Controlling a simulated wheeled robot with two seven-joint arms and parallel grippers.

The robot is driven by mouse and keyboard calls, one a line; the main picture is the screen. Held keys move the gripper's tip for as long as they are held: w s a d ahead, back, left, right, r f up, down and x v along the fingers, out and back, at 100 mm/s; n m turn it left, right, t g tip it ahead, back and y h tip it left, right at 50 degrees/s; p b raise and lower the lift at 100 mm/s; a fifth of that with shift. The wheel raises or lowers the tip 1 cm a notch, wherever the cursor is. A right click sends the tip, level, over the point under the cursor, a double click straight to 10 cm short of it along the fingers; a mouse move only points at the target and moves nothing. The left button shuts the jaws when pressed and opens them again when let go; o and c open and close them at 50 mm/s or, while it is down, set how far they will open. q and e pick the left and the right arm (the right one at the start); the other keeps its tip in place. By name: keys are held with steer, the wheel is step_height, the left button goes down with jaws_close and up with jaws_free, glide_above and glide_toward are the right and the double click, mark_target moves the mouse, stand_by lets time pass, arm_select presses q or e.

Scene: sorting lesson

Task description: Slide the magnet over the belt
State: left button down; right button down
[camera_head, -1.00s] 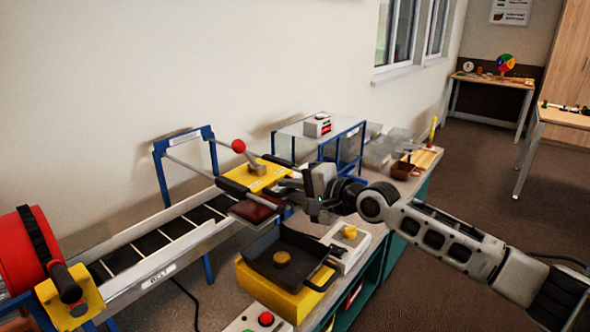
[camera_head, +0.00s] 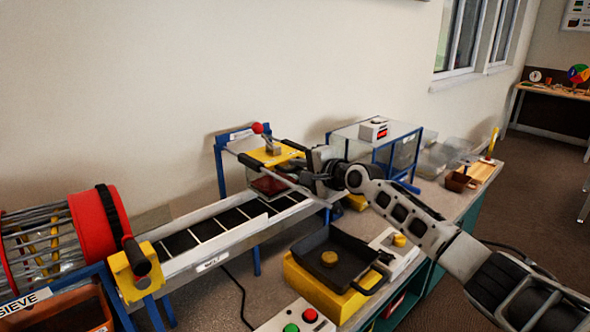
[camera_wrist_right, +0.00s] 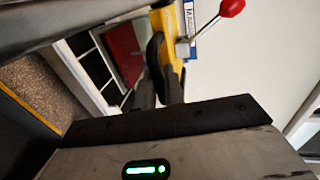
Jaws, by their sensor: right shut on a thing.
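The magnet is a yellow carriage (camera_head: 268,157) on two rails, with a red-tipped lever (camera_head: 259,129) on top and a dark red block (camera_head: 268,186) under it. It sits above the far end of the black, white-striped belt (camera_head: 205,229). My right gripper (camera_head: 309,163) is shut on the carriage's near side; the gripped part is mostly hidden. In the right wrist view, my dark fingers (camera_wrist_right: 162,88) meet the edge of the yellow plate (camera_wrist_right: 166,28), and the red block (camera_wrist_right: 123,52) shows over the belt. My left gripper is not in view.
A red drum sieve (camera_head: 95,225) stands at the left. A black pan (camera_head: 335,262) on a yellow base is in front of the rails, beside a button box (camera_head: 298,318). A clear box in a blue frame (camera_head: 375,150) stands right of the magnet, with my arm passing in front.

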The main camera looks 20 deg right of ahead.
steer(key=shift+r, duration=0.2)
steer(key=c, duration=1.6)
jaws_free()
steer(key=shift+w+f, duration=0.1)
steer(key=shift+w, duration=0.05)
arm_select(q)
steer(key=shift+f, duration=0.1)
arm_select(e)
steer(key=shift+w+f, duration=0.1)
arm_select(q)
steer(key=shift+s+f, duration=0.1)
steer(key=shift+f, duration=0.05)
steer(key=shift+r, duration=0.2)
arm_select(e)
steer(key=v, duration=1.6)
steer(key=shift+a+f, duration=0.1)
steer(key=shift+a, duration=0.05)
